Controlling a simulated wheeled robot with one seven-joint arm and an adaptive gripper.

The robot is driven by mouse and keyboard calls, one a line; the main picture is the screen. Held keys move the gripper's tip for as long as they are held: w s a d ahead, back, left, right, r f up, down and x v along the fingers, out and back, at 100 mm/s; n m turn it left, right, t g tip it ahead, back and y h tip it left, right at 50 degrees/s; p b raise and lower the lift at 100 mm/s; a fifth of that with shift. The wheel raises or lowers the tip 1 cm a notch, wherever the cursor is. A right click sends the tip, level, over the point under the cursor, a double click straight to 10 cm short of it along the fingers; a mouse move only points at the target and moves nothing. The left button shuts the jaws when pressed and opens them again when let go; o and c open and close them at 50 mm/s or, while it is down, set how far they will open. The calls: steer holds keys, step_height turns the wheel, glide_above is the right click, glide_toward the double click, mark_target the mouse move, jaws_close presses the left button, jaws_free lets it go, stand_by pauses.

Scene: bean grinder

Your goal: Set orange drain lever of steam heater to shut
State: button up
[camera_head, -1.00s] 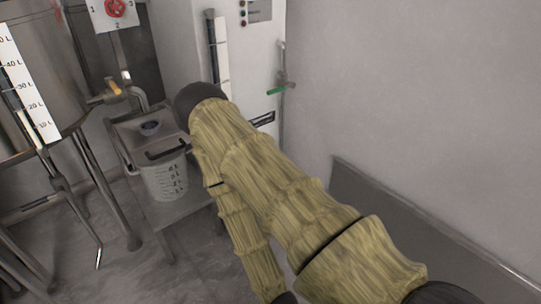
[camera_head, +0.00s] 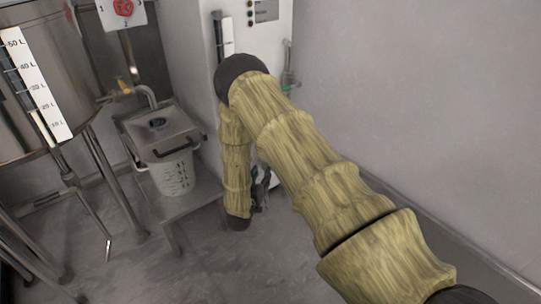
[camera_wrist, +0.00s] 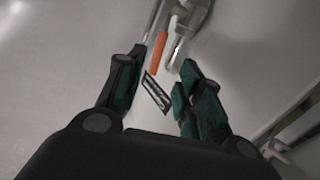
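In the wrist view the orange lever (camera_wrist: 157,52) shows as a short bar beside a grey metal pipe fitting (camera_wrist: 186,32). My gripper (camera_wrist: 162,60) is open, with one dark green finger on each side. The lever's lower end appears between the fingertips in the picture; I see no clear contact and cannot judge the depth gap. In the head view my gripper (camera_head: 262,187) is small and low, in front of the white heater cabinet (camera_head: 200,70). My arm covers much of that cabinet, and the orange lever cannot be made out there.
A dark label plate (camera_wrist: 157,92) is on the pale surface beyond the fingers. A green lever (camera_head: 289,88) is on a pipe at the cabinet's right. A metal stand (camera_head: 205,190) holds a white bucket (camera_head: 172,174). A tank (camera_head: 95,55) with a yellow tap lever (camera_head: 123,86) stands left.

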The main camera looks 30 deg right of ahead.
steer(key=b+x, duration=0.1)
steer(key=x, duration=0.2)
steer(key=b+x, duration=0.1)
steer(key=x, duration=0.3)
steer(key=r+b+x, duration=0.1)
steer(key=x, duration=0.3)
steer(key=shift+d+b, duration=0.2)
steer(key=shift+b, duration=0.1)
jaws_close()
